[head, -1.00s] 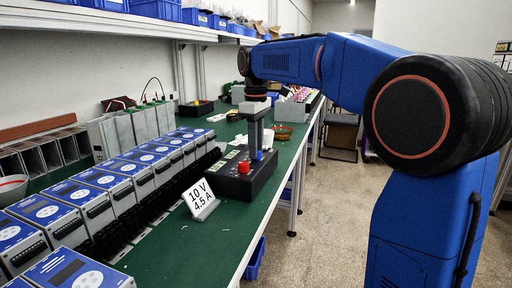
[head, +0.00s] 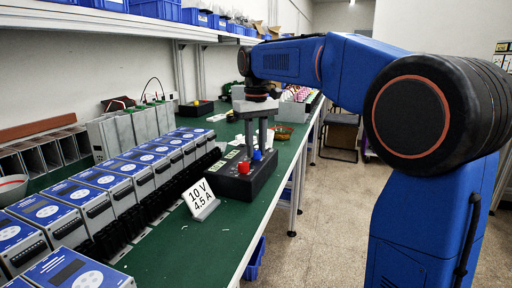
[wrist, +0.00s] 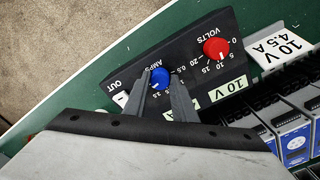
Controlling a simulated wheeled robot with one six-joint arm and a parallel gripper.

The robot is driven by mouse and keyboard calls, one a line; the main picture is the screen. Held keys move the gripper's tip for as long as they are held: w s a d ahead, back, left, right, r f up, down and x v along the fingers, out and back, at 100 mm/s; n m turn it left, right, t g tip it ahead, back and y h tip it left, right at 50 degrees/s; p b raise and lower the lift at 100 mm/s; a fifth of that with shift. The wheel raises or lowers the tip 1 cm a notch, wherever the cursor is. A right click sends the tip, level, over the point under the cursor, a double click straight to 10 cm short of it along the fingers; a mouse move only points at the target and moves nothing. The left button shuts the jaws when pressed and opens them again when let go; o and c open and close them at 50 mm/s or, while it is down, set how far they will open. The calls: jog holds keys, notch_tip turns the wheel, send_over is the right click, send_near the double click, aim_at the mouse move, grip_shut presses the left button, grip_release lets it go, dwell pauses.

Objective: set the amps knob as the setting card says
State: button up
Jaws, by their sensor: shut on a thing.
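The setting card (head: 201,198) stands on the bench and reads 10 V, 4.5 A; it also shows in the wrist view (wrist: 277,46). The black box (head: 232,182) behind it carries the red volts knob (wrist: 216,48) and the blue amps knob (wrist: 160,77). My gripper (wrist: 160,84) points down at the box and is shut on the blue knob, one finger on each side. A white mark shows on the blue knob's lower left. The fingers partly hide the amps scale, and its small numbers are hard to read.
A row of blue-and-grey units (head: 122,173) stands left of the box. The green bench (head: 193,248) is clear in front of the card. Its right edge is close to the box. A brown bowl (head: 284,132) lies behind.

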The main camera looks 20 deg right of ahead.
aim_at(257, 151)
jog(key=shift+m, duration=0.3)
dwell(0.4)
jog(key=o, duration=1)
jog(key=shift+o, duration=0.2)
notch_tip(257, 151, up, 17)
jog(key=shift+r, duration=0.2)
jog(key=shift+s, duration=0.1)
jog(key=s+d+f+m+t, duration=0.1)
jog(key=s+d+f+t, duration=0.1)
jog(key=s+f, duration=1.4)
jog(key=s+d+f+m+t, duration=0.1)
jog(key=s+d+f, duration=0.4)
jog(key=s+f, duration=1.2)
notch_tip(257, 151, down, 4)
jog(key=shift+f+t, duration=0.2)
jog(key=shift+t, duration=0.7)
